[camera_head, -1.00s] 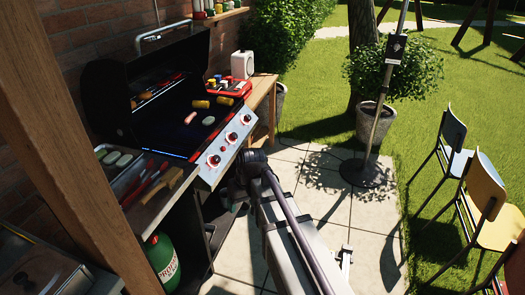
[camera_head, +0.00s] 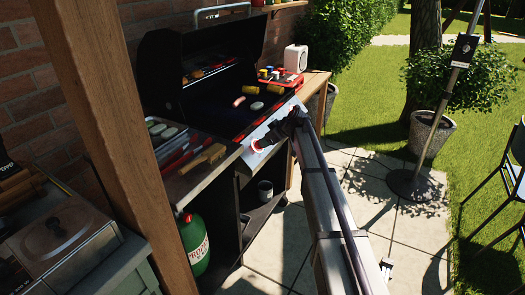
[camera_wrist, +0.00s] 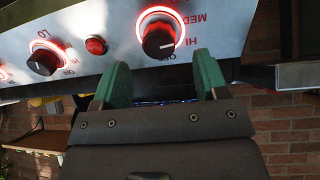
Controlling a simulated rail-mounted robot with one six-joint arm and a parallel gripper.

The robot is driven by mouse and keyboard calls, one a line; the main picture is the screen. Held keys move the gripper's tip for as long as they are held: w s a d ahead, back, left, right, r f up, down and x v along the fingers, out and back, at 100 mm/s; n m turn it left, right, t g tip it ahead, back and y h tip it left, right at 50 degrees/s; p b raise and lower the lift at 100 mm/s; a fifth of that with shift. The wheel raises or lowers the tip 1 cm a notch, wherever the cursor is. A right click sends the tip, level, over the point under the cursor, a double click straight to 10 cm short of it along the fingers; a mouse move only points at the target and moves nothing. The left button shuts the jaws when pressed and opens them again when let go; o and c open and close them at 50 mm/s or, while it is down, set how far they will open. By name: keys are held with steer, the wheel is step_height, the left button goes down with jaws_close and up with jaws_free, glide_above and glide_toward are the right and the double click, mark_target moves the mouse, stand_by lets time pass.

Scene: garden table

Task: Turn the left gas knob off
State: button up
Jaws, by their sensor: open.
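The left gas knob (camera_head: 257,144) sits at the near left end of the grill's sloped front panel. Its ring glows red-white. In the wrist view, which is upside down, the left gas knob (camera_wrist: 158,40) is black inside its lit ring, with HI and MED lettering beside it. My gripper (camera_wrist: 162,76) has green fingertips spread apart, with nothing between them. The knob lies just beyond the tips, roughly centred on the gap. In the head view, my gripper (camera_head: 279,133) is at the panel beside this knob and hides the other knobs.
In the wrist view, a red button (camera_wrist: 96,45) and another lit knob (camera_wrist: 45,60) are on the panel. The open grill (camera_head: 245,105) holds food. Tongs with wooden handles (camera_head: 207,157) lie left of the knob. A wooden post (camera_head: 120,130) stands in the foreground.

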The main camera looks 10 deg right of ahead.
steer(key=b+x, duration=0.2)
steer(key=x, duration=0.2)
steer(key=shift+w+a+f, duration=0.1)
steer(key=shift+w+f, duration=0.05)
steer(key=shift+f, duration=0.25)
steer(key=shift+r, duration=0.1)
steer(key=shift+c, duration=0.3)
steer(key=c, duration=0.9)
steer(key=shift+o, duration=0.2)
